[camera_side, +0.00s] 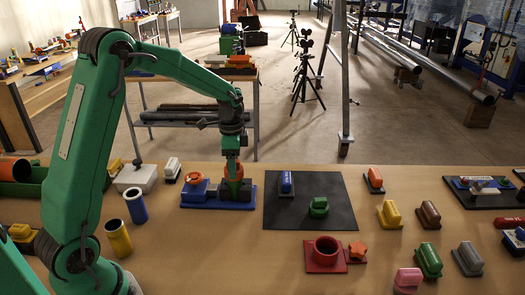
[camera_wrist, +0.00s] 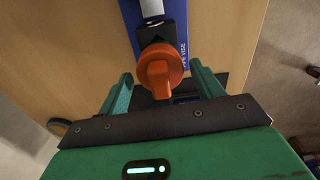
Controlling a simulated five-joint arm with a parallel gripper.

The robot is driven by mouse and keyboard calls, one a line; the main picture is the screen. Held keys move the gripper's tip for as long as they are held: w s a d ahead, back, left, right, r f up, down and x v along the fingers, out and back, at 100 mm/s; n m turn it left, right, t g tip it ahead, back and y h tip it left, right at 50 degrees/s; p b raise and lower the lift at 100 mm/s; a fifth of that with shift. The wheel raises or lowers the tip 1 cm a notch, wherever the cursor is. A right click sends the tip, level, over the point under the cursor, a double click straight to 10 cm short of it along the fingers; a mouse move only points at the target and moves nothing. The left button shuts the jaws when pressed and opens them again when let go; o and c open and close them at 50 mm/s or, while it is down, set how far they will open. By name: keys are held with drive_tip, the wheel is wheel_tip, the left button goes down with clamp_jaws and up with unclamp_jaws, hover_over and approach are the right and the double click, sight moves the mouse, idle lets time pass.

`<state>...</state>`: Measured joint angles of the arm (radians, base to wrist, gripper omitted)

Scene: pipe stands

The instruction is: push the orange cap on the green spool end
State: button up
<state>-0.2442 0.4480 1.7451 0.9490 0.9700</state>
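An orange cap (camera_wrist: 158,72) with a raised grip bar sits between the two green fingers of my gripper (camera_wrist: 162,84) in the wrist view. The fingers are spread, with a narrow gap seeming to show on each side of the cap. In the side view, my gripper (camera_side: 234,178) points down over the right part of a blue vise (camera_side: 225,202), with orange (camera_side: 233,170) showing at its fingers. Green shows just below the orange; I cannot tell spool from finger there. How far the cap is seated is hidden.
An orange part (camera_side: 193,177) sits on the vise's left block. A black mat (camera_side: 300,219) with a blue and a green piece lies right of it. Blue (camera_side: 136,206) and yellow (camera_side: 118,238) tubes stand left. A red flanged pipe (camera_side: 325,252) stands in front.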

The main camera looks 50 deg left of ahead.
drive_tip(key=shift+o, duration=0.9)
drive_tip(key=shift+r, duration=0.1)
drive_tip(key=shift+r, duration=2.45)
drive_tip(key=shift+r, duration=0.1)
wheel_tip(320, 180, up, 8)
drive_tip(key=shift+f, duration=0.2)
